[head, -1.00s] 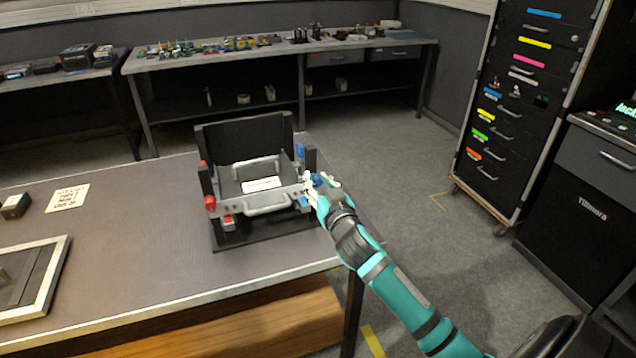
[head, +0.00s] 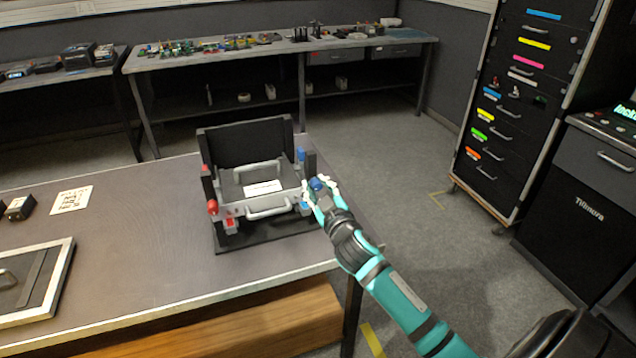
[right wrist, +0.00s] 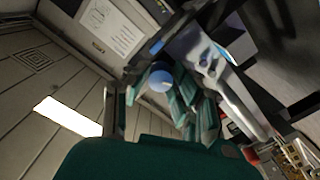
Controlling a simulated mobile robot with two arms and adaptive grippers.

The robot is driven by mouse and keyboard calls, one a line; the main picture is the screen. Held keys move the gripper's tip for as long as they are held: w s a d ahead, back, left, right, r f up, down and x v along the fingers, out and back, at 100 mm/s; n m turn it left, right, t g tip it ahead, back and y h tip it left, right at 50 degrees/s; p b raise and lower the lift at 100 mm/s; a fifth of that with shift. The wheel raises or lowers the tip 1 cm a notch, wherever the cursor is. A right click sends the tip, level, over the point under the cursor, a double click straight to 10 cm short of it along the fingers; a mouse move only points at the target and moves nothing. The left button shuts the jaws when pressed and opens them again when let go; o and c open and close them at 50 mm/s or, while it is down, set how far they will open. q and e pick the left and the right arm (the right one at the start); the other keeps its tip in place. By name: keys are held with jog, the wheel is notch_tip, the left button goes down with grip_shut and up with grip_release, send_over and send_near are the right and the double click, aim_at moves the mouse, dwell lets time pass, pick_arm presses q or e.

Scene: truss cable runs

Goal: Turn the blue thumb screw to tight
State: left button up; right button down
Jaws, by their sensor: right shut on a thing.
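The blue thumb screw (head: 317,184) is at the right front corner of a black and grey device (head: 245,138) on the table. It shows as a round blue knob in the right wrist view (right wrist: 161,79). How far the screw is turned cannot be seen. My left gripper is not in view.
A red knob (head: 212,207) is at the device's left front corner, and a grey handle (head: 268,208) crosses its front. A framed panel (head: 62,275) and a printed card (head: 71,200) lie on the table (head: 150,250) to the left. Open floor lies to the right.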

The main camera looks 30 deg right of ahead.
jog(key=n+p, duration=0.2)
jog(key=n, duration=0.4)
jog(key=shift+a+n, duration=0.1)
jog(key=shift+n, duration=0.2)
jog(key=n+p, duration=0.1)
jog(key=n, duration=0.4)
jog(key=shift+f+n+p, duration=0.1)
jog(key=shift+n+p, duration=0.2)
jog(key=shift+n, duration=0.1)
jog(key=c, duration=1.1)
grip_release()
jog(key=shift+s, duration=0.1)
jog(key=v, duration=1.1)
jog(key=shift+s+a, duration=0.2)
jog(key=shift+s, duration=0.2)
